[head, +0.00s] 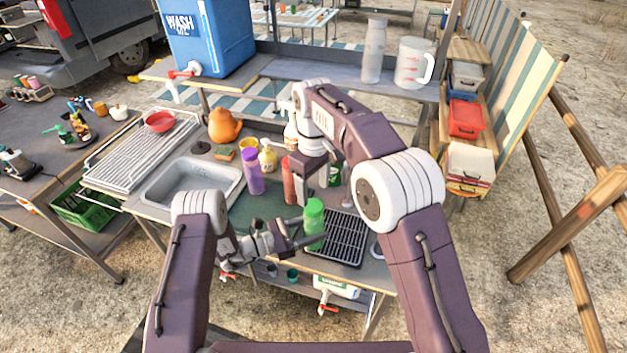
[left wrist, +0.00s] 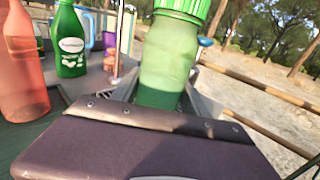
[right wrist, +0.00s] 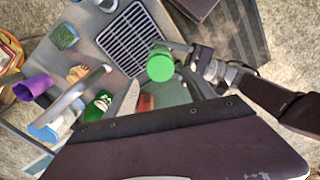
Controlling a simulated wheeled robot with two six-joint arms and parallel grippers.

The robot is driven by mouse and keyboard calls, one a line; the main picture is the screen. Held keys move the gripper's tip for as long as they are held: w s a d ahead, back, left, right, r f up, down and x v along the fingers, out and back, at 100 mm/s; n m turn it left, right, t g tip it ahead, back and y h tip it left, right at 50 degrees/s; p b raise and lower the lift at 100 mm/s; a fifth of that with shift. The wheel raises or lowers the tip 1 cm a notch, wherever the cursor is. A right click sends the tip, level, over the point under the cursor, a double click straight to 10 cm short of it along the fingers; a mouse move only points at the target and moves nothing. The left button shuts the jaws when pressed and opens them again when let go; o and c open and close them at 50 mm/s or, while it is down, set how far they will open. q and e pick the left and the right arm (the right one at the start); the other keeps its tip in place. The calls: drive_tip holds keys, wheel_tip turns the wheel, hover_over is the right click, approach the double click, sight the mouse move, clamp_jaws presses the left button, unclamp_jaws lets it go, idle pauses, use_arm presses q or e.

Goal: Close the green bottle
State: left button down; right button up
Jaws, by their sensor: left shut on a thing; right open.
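The green bottle (head: 314,232) stands upright, slightly above or at the counter, beside the black rack; I cannot tell if its base touches. A brighter green cap (head: 314,207) sits on its top; how tight it is I cannot tell. The ribbed cap (left wrist: 186,7) and translucent body (left wrist: 170,55) also show in the left wrist view. In the right wrist view the cap (right wrist: 160,66) is seen from above. My left gripper (head: 308,238) is shut on the bottle's body. My right gripper (head: 312,190) is open and empty, above and behind the cap, pointing down.
A purple bottle (head: 252,172), a red bottle (head: 288,182) and a yellow bottle (head: 268,158) stand behind. The sink (head: 190,185) is left. The black rack (head: 340,238) is right. A green labelled bottle (left wrist: 72,42) shows in the left wrist view.

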sight(314, 205)
wheel_tip(314, 205, down, 6)
drive_tip(key=shift+r, duration=0.15)
clamp_jaws()
drive_tip(key=shift+m, duration=1)
drive_tip(key=shift+o, duration=0.8)
unclamp_jaws()
wheel_tip(314, 205, up, 12)
